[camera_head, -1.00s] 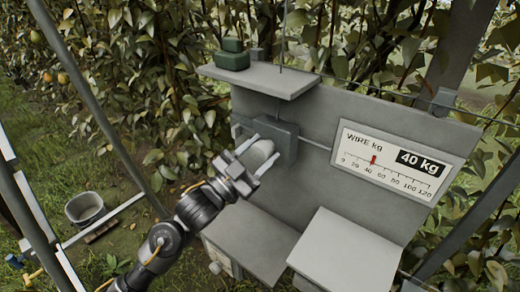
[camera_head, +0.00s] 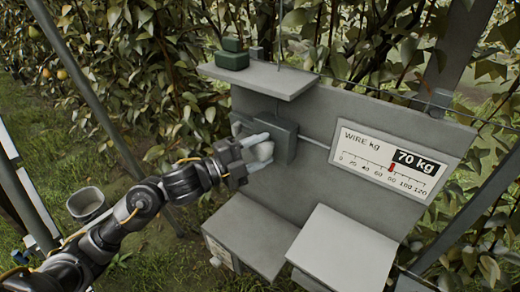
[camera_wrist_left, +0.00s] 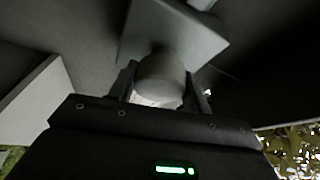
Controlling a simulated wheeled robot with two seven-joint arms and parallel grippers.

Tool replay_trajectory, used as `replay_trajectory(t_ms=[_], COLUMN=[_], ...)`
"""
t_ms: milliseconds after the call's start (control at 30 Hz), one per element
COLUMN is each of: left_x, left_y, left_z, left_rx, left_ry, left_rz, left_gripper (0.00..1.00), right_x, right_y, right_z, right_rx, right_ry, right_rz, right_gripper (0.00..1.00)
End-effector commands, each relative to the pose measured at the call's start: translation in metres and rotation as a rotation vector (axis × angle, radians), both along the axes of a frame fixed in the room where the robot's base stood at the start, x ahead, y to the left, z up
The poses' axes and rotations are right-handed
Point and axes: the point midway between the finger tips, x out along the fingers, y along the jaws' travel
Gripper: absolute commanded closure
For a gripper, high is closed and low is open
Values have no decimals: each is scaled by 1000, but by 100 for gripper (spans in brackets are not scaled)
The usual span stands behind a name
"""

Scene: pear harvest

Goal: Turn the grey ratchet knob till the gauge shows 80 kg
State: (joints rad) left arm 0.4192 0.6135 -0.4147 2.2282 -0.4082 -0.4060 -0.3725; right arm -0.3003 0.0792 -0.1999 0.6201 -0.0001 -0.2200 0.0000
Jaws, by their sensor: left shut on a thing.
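The grey ratchet knob (camera_head: 264,152) sits on the front of a grey ratchet block (camera_head: 284,141) on the upright grey board. My left gripper (camera_head: 259,154) is shut on the knob, one finger on each side of it. In the left wrist view the knob (camera_wrist_left: 160,78) shows between the fingers, in front of the square block. The wire gauge (camera_head: 390,162) on the right of the board reads 70 kg, with its red pointer between 60 and 80. My right gripper is not in view.
A shelf (camera_head: 262,80) with a green box (camera_head: 232,60) juts out above the knob. Two lower ledges stick out below, one dark grey (camera_head: 249,232) and one light (camera_head: 343,250). A grey bucket (camera_head: 88,204) stands on the grass at left. Leafy branches fill the back.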

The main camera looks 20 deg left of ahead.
Motion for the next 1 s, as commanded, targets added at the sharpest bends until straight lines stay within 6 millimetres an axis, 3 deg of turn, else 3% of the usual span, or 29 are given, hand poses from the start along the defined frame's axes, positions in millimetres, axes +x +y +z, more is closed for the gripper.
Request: replay_trajectory(t_ms=[400,967,1000], left_x=[0,0,0], left_y=[0,0,0], left_z=[0,-1,-1], left_rx=[174,198,198], left_ry=[-69,-77,-77], left_rz=[0,0,0], left_gripper=[74,74,48], right_x=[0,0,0], right_y=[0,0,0], right_z=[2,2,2], right_rx=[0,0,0], right_ry=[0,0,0], right_rz=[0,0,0], right_gripper=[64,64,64])
